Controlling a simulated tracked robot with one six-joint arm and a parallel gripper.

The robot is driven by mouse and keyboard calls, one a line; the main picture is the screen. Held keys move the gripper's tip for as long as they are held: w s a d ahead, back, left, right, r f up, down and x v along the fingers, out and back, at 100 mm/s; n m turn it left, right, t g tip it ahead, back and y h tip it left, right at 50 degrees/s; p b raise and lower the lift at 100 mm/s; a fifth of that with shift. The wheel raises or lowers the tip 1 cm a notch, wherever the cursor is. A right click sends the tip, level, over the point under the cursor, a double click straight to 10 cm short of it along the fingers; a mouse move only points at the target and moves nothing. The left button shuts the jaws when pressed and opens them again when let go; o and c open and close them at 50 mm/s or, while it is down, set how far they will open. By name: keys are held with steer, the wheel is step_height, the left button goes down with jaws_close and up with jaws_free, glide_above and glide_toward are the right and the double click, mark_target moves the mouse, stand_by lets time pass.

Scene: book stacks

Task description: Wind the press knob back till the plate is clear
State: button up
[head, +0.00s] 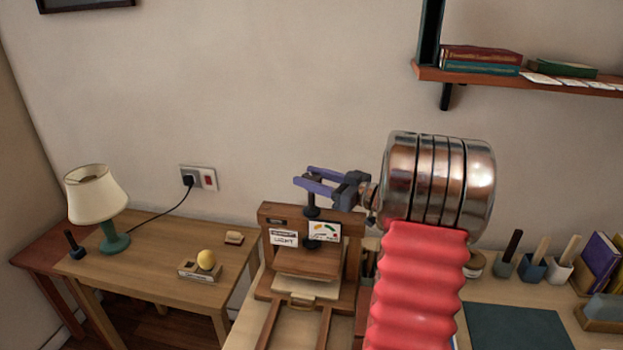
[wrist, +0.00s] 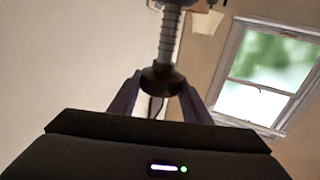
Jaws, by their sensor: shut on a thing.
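The wooden press (head: 351,240) stands on the bench in the middle of the head view, with a label and a small dial card on its front. Its dark press knob tops a vertical screw above the frame. My gripper (head: 305,179) has its purple fingers around the knob from the right. In the wrist view the black knob (wrist: 162,78) sits between the two fingertips, with the grey threaded screw (wrist: 169,35) rising beyond it. The gripper is shut on the knob. The plate (head: 308,262) shows low in the frame; its gap to what lies below is hard to tell.
Several handled tools (head: 533,262) and a dark mat (head: 515,328) lie right. A shelf (head: 530,81) hangs at upper right. My red arm hides part of the bench.

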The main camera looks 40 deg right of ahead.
steer(key=shift+f+n+g+y, duration=0.2)
steer(key=shift+n+g+y, duration=0.8)
steer(key=shift+y, duration=0.6)
steer(key=shift+f+n+g+y, duration=0.15)
steer(key=shift+n+g+y, duration=0.55)
steer(key=shift+n+y, duration=0.75)
steer(key=shift+y, duration=0.35)
steer(key=o, duration=1)
steer(key=shift+r, duration=0.15)
steer(key=shift+o, duration=0.2)
steer(key=shift+d, duration=0.1)
steer(key=v, duration=1.3)
steer(key=shift+d, duration=0.3)
steer(key=shift+s+r, duration=0.1)
